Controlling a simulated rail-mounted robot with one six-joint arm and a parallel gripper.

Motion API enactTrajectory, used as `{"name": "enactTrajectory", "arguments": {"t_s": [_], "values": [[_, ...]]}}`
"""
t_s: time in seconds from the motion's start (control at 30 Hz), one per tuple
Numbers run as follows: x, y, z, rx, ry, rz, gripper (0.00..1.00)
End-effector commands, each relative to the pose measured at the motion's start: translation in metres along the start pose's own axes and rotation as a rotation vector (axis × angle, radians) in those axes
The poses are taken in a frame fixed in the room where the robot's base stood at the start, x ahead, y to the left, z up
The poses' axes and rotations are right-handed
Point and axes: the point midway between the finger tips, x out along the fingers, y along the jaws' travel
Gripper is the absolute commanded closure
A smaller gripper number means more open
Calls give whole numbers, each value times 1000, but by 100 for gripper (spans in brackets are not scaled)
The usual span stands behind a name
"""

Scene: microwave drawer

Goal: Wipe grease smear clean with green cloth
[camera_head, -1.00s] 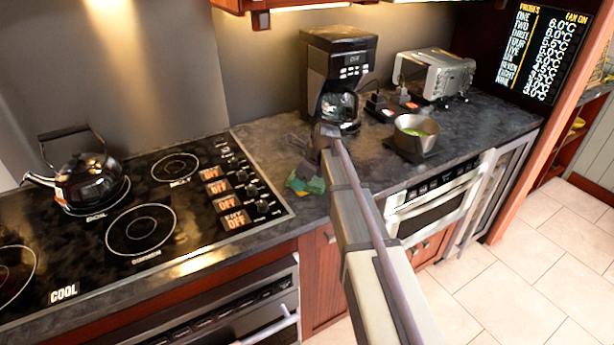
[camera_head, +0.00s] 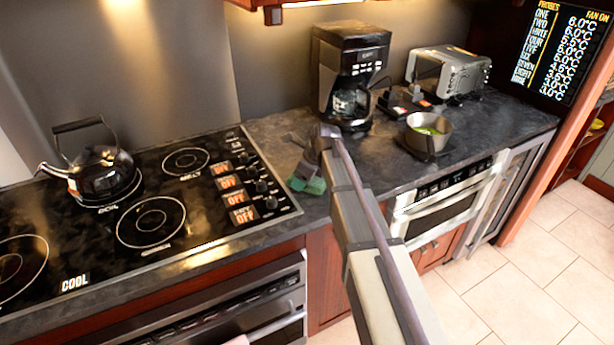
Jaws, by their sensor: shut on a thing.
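The green cloth (camera_head: 309,184) is at the dark worktop, just right of the hob's right edge and near the counter front. My gripper (camera_head: 301,168) is above and against it, pointing down and shut on it. My arm crosses in front and hides part of the gripper and the worktop to its right. I cannot make out the grease smear; the cloth or arm may cover it. Whether the cloth is pressed flat on the worktop is hard to tell.
The black hob (camera_head: 150,215) with a kettle (camera_head: 103,176) is to the left. A coffee maker (camera_head: 350,65) stands behind my gripper. A metal pot (camera_head: 428,133) with green contents and a toaster (camera_head: 447,73) are to the right. A microwave drawer (camera_head: 440,205) sits below the counter.

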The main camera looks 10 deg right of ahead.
Motion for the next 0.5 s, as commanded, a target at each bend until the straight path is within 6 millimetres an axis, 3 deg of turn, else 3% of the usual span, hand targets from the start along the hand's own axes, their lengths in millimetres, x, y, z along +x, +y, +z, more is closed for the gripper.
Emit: {"name": "enactTrajectory", "arguments": {"t_s": [0.03,0.2,0.5], "values": [[4,14,4,-10,-3,24,62],[6,24,12,-11,-3,23,66],[4,20,12,-12,-3,23,66]]}}
